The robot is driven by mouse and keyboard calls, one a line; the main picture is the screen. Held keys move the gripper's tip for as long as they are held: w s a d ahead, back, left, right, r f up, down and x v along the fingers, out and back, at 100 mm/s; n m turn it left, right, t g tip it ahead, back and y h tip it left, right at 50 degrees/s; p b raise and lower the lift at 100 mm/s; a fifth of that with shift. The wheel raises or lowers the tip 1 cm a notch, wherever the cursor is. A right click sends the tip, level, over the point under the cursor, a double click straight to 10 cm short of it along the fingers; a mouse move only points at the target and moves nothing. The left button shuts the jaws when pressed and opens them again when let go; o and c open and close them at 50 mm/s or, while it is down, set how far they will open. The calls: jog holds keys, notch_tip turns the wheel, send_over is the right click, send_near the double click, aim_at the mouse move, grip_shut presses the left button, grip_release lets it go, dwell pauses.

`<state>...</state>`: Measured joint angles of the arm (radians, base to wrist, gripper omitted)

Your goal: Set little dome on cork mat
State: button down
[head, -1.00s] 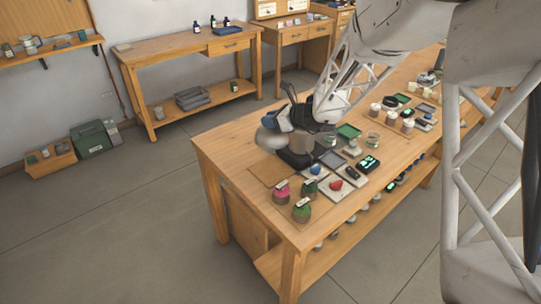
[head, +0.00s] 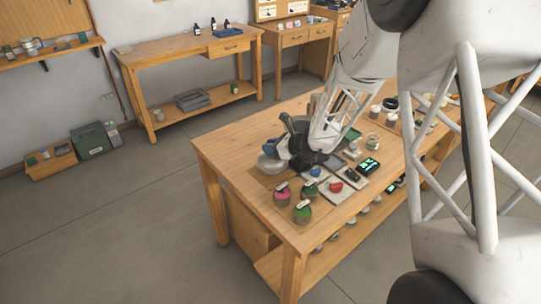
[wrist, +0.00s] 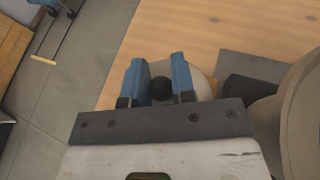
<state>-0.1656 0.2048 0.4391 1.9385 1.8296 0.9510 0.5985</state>
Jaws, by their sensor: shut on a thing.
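The little dome (head: 269,164) is pale grey and rounded. In the wrist view the dome (wrist: 203,86) shows behind the fingers, with its dark knob (wrist: 160,90) between them. My gripper (head: 284,149) is shut on this knob; its blue fingers (wrist: 159,75) stand on either side of it. The cork mat (head: 262,183) is a thin brown square near the table's left end. The dome is over the mat or on it and covers much of it; I cannot tell whether they touch.
A pink-topped jar (head: 282,195) and a green-topped jar (head: 302,212) stand in front of the mat. Trays with a blue piece (head: 315,171) and a red piece (head: 336,187) lie to the right, beside a lit display (head: 369,166). The table's left corner is bare.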

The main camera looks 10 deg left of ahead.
jog(key=shift+f, duration=1.95)
jog(key=shift+f, duration=0.1)
jog(key=c, duration=0.9)
grip_release()
jog(key=shift+c, duration=0.2)
jog(key=shift+d+r, duration=0.1)
jog(key=shift+r, duration=0.1)
jog(key=shift+s+d+r, duration=0.25)
jog(key=shift+d, duration=0.3)
jog(key=v, duration=1)
jog(key=shift+d, duration=0.2)
jog(key=shift+s, duration=0.15)
